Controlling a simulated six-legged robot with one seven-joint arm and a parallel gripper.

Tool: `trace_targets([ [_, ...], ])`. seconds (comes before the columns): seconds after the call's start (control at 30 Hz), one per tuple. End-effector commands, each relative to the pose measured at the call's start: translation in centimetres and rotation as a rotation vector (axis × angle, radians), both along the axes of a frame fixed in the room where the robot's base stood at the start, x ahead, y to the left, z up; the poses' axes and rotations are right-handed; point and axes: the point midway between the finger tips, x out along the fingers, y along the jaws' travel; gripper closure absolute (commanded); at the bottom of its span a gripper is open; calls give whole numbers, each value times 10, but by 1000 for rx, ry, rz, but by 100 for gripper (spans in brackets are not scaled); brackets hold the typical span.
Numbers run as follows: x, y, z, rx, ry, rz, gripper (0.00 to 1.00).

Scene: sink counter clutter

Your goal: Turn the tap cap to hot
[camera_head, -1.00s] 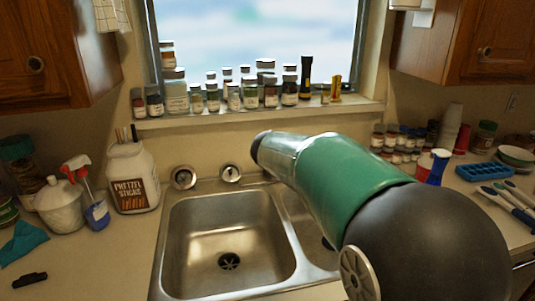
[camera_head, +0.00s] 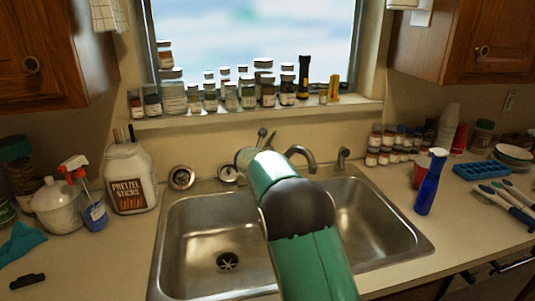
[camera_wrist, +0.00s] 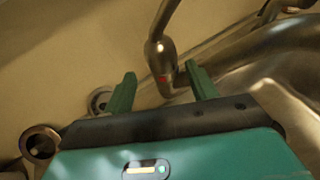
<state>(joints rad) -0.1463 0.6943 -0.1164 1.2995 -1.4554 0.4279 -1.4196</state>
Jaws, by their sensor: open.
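The tap stands behind the sink. In the head view its handle (camera_head: 262,136) and curved spout (camera_head: 301,153) show above my arm, and my gripper is hidden behind the arm. In the wrist view the rounded metal tap cap (camera_wrist: 160,53) has a red mark on its lower front and a lever rising from its top. My gripper (camera_wrist: 161,86) is open, with one green finger left of the cap's lower part and one right of it. The red mark shows between the fingertips. I cannot tell whether either finger touches the tap.
Two round strainers (camera_head: 182,177) lean by the wall left of the tap. The double sink (camera_head: 215,245) lies below, its basins empty. A pretzel jar (camera_head: 130,180) stands left. A blue bottle (camera_head: 430,184) stands right. Jars (camera_head: 248,96) line the windowsill.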

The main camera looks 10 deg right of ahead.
Motion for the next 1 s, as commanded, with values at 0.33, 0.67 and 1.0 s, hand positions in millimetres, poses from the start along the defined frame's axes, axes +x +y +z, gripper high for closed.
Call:
trace_targets([
  [0.33, 49, -25, -24, 3, 0, -3, 43],
  [0.67, 70, -34, -32, 2, -1, -2, 43],
  [1.0, 70, -34, -32, 1, -1, -2, 60],
])
